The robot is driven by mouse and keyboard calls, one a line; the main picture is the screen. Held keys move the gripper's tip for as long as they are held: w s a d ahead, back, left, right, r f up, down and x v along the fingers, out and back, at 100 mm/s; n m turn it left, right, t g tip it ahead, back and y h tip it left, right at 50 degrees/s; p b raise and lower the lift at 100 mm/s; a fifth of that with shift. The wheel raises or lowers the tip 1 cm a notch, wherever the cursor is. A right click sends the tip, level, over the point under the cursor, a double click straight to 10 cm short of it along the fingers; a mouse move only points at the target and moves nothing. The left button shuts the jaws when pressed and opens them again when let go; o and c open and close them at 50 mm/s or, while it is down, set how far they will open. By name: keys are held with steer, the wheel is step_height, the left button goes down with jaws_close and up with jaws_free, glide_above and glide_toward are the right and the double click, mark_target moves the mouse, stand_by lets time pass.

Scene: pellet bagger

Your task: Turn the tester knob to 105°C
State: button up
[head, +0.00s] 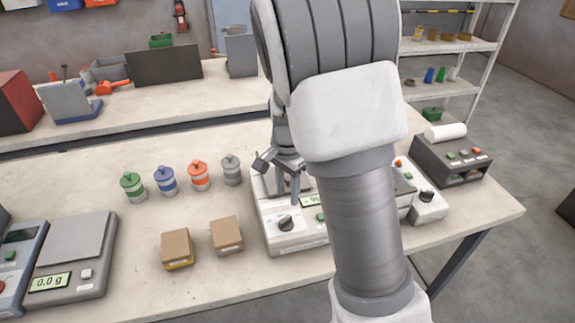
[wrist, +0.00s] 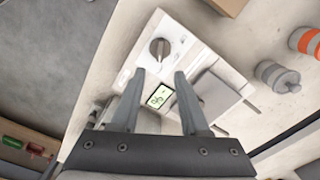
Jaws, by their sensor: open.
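The tester (head: 290,232) is a white box on the bench, partly hidden by my arm in the head view. Its dark round knob (head: 285,223) is on the front left of its top. A small green-lit display (head: 311,200) sits behind and to the right of the knob. In the wrist view the knob (wrist: 159,48) lies beyond my fingertips and the display (wrist: 159,96) shows between my fingers, its digits unreadable. My gripper (head: 288,196) is open and empty above the tester, pointing down, apart from the knob. It also shows in the wrist view (wrist: 157,80).
Several lidded jars, including a grey one (head: 231,169), and two brown boxes (head: 227,234) stand left of the tester. A scale (head: 75,255) is at the far left. Another device with a knob (head: 428,202) and a dark printer-like unit (head: 452,160) stand to the right.

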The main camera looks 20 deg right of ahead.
step_height(320, 180, up, 8)
steer(key=shift+r, duration=0.2)
stand_by(0.3)
steer(key=s+r+n+t, duration=0.2)
steer(key=s+r+n, duration=0.3)
steer(key=s, duration=0.5)
steer(key=s+r+n+t, duration=0.3)
steer(key=s+r+n, duration=0.2)
steer(key=s, duration=0.5)
steer(key=shift+s+a+r+n+t, duration=0.15)
steer(key=shift+s+a+n+t, duration=0.2)
steer(key=shift+n, duration=0.75)
